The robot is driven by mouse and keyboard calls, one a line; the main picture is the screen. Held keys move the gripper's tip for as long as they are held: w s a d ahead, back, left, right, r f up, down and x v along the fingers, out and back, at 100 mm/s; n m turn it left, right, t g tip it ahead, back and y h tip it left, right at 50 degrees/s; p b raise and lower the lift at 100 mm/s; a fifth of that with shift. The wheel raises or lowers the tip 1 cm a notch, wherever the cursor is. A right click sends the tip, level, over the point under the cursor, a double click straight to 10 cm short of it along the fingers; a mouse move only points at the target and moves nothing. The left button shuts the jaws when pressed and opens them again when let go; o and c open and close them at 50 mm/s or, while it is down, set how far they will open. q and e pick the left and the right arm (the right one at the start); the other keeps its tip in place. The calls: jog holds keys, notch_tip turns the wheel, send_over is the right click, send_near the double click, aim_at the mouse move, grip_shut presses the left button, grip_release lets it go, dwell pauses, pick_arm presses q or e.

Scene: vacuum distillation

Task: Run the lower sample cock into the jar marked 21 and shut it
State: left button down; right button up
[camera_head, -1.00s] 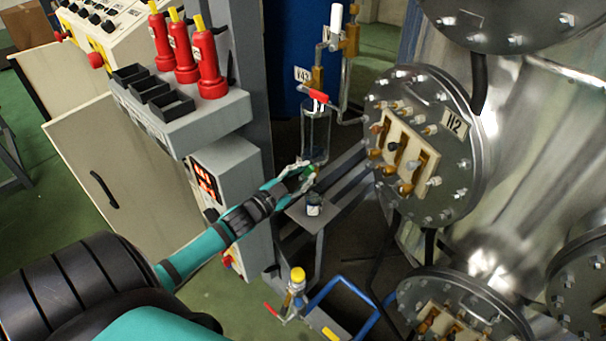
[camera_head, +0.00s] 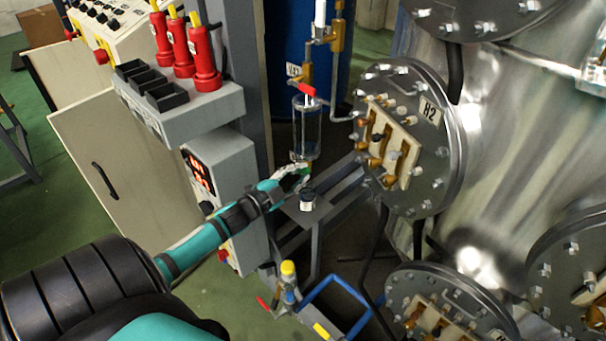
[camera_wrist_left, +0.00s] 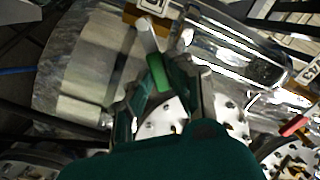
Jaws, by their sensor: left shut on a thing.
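The lower sample cock's green handle (camera_head: 304,170) sits under an upright glass cylinder (camera_head: 306,130). My left gripper (camera_head: 296,174) is at this handle. In the left wrist view the green handle (camera_wrist_left: 158,73) lies between the fingers (camera_wrist_left: 165,88), which are shut on it. A small jar with a dark top and pale label (camera_head: 308,199) stands upright on a small grey shelf (camera_head: 300,214), just below the cock. Its marking is too small to read. Whether liquid runs from the cock cannot be told. My right gripper is not in view.
A red-handled upper cock (camera_head: 306,89) sits above the cylinder. A grey box with a red display (camera_head: 200,172) and a post flank the left arm. A yellow-topped valve (camera_head: 288,270) is below.

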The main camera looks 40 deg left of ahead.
pick_arm(q)
jog(key=shift+s+d+f+m+b, duration=0.15)
jog(key=shift+f+m+b, duration=0.4)
jog(key=shift+m, duration=0.7)
jog(key=shift+w+d+f+m+b, duration=0.1)
jog(key=shift+d+f+m+b, duration=0.3)
jog(key=shift+m, duration=0.9)
jog(key=shift+s+d+f+m+b, duration=0.1)
jog(key=shift+f+m+b, duration=0.55)
jog(key=shift+m, duration=0.6)
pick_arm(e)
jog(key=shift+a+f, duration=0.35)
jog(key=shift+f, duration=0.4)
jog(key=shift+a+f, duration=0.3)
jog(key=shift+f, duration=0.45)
pick_arm(q)
jog(key=shift+f, duration=0.15)
jog(key=c, duration=1.2)
grip_release()
jog(key=shift+c, duration=0.2)
jog(key=shift+a, duration=0.1)
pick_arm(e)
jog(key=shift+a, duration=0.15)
